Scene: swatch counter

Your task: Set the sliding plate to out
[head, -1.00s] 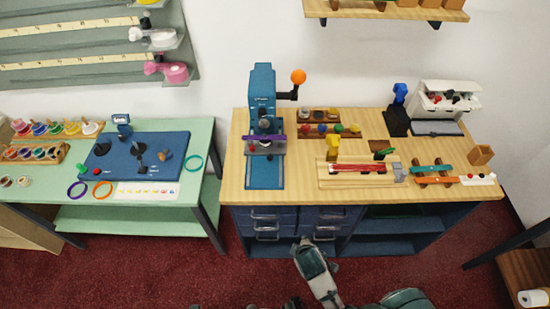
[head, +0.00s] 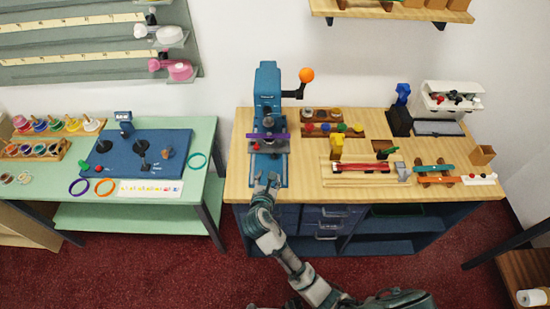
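The blue press (head: 267,90) with an orange-knobbed lever stands at the left of the wooden counter. A grey plate (head: 281,147) sits low in the press, above its blue base, with a purple strip (head: 279,136) just behind it; I take the grey plate to be the sliding plate. My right gripper (head: 266,180) is at the front end of the press base, in front of the plate and apart from it. Its two fingers are spread and point toward the press, with nothing visible between them. My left gripper is not seen.
Right of the press are a rack of coloured knobs (head: 331,130), a wooden tray with a red bar (head: 362,166) and a white dispenser (head: 452,97). Drawers (head: 330,222) lie under the counter. A green table (head: 120,217) stands left, across a gap.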

